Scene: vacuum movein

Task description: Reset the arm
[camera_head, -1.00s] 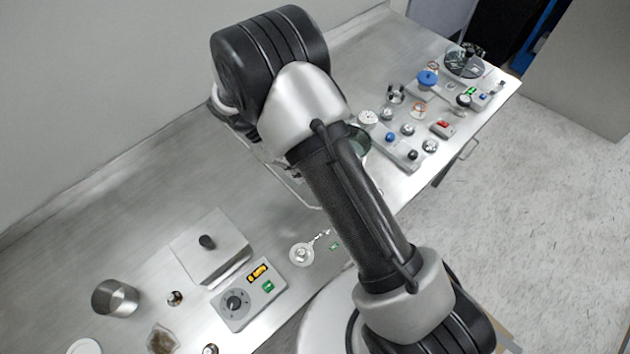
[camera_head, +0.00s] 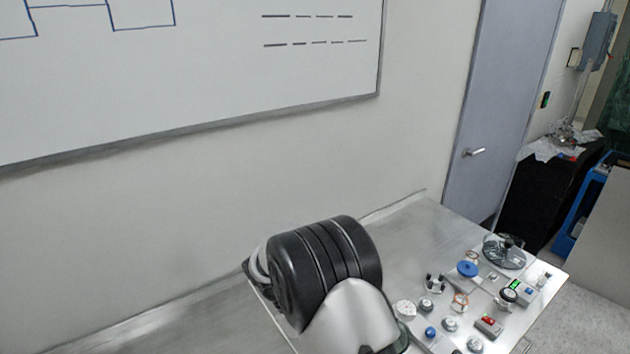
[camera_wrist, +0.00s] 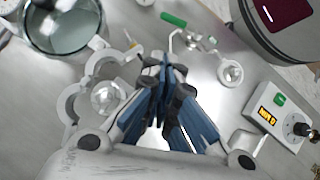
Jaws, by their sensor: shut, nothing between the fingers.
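My gripper (camera_wrist: 163,75) shows in the wrist view, pointing down over the metal bench. Its blue-padded fingers are shut together with nothing between them. In the head view my arm's black and silver joint shows at the bottom middle over the bench (camera_head: 190,325). The gripper itself is out of the head view.
A small valve fitting (camera_wrist: 230,72) lies between. In the head view several valves and gauges, with a blue knob (camera_head: 467,269), crowd the bench's right end.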

